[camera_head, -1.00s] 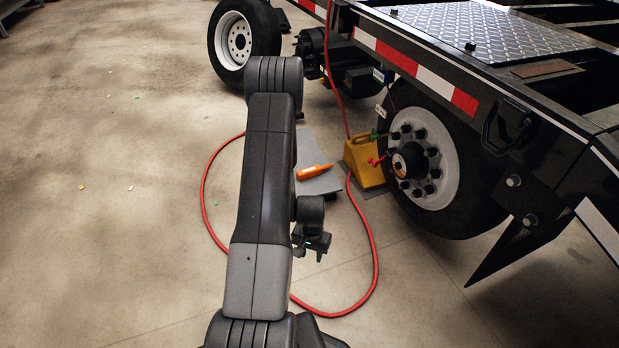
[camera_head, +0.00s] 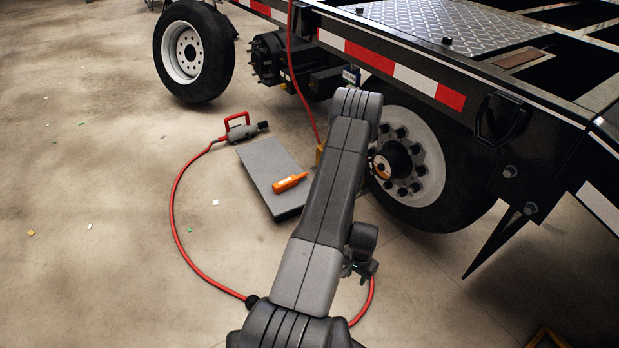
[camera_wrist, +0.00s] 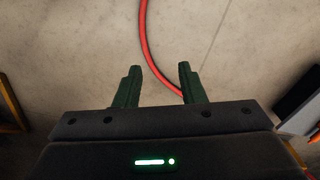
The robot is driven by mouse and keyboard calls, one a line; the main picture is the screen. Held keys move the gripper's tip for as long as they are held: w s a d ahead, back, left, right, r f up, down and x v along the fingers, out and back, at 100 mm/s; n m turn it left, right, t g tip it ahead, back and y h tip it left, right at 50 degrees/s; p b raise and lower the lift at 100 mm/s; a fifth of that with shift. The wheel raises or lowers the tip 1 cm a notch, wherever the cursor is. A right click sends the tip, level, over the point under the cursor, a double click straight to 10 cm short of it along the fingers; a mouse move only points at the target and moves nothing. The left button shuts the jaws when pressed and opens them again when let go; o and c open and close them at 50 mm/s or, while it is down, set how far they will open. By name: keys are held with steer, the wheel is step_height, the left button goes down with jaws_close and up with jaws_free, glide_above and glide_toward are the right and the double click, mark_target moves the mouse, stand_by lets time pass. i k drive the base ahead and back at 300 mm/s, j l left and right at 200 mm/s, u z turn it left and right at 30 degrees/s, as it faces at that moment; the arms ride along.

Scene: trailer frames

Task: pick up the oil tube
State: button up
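The oil tube is an orange bottle with a narrow tip (camera_head: 289,183). It lies on its side on a grey slab (camera_head: 262,160) on the floor, left of the mounted wheel. My gripper (camera_head: 362,270) is in front of the slab and to its right, apart from the tube. In the wrist view my gripper (camera_wrist: 158,85) has its two green fingers spread with nothing between them. Bare floor and a red hose show beyond the fingers.
A red hose (camera_head: 174,200) loops over the floor, from a red-handled tool (camera_head: 238,129) at the slab's back left. The trailer's wheel (camera_head: 412,165) and frame (camera_head: 400,72) stand right. A loose wheel (camera_head: 190,55) stands at the back.

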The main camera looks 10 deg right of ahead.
mark_target(285, 184)
steer(key=i+j+z, duration=0.25)
steer(key=i+j, duration=0.35)
steer(key=i+j+z, duration=0.25)
steer(key=i+j, duration=1.2)
steer(key=j, duration=0.1)
